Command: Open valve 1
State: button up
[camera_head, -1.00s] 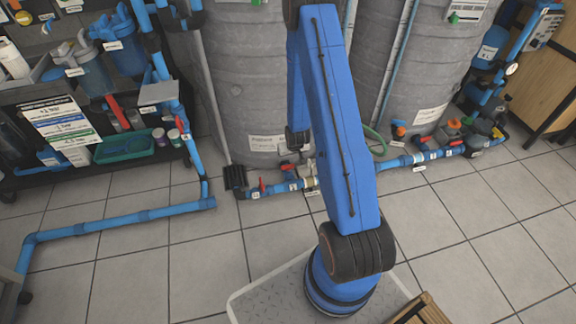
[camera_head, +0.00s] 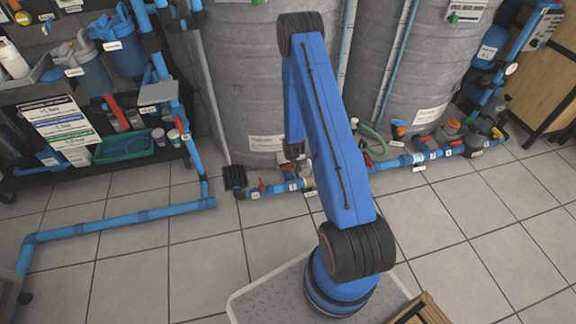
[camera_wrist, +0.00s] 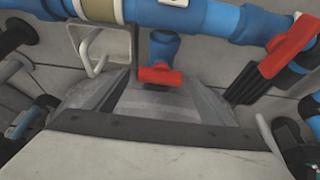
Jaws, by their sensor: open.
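In the wrist view, a red valve handle (camera_wrist: 160,75) sits on a short blue pipe stub below a horizontal blue pipe (camera_wrist: 190,17). My gripper (camera_wrist: 157,90) shows as grey fingers spread to either side of this handle; it is open, with nothing gripped. I cannot tell whether the fingers touch the handle. A second, longer red handle (camera_wrist: 288,47) slants at the right. I cannot read which valve is number 1.
Two large grey tanks, left (camera_head: 250,80) and right (camera_head: 405,70), stand behind the low pipe. A shelf with blue filter housings (camera_head: 122,45) is at the left. A blue floor pipe (camera_head: 120,220) runs at the left front. Tiled floor is clear at the right.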

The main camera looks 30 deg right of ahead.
jog(key=shift+f, duration=0.1)
jog(key=c, duration=1.1)
jog(key=n, duration=0.2)
jog(key=n+y, duration=0.1)
jog(key=shift+d+n, duration=0.2)
jog(key=shift+n, duration=0.2)
jog(key=n+y, duration=0.2)
jog(key=n, duration=0.2)
jog(key=shift+d+n, duration=0.15)
jog(key=shift+n, duration=0.25)
jog(key=n, duration=0.2)
jog(key=n+g+y, duration=0.1)
jog(key=n, duration=0.1)
jog(key=shift+w+d+y, duration=0.1)
jog(key=shift+w+y, duration=0.1)
jog(key=shift+y, duration=0.1)
jog(key=shift+n+g+y, duration=0.3)
jog(key=shift+n+g, duration=0.4)
jog(key=shift+n, duration=1.1)
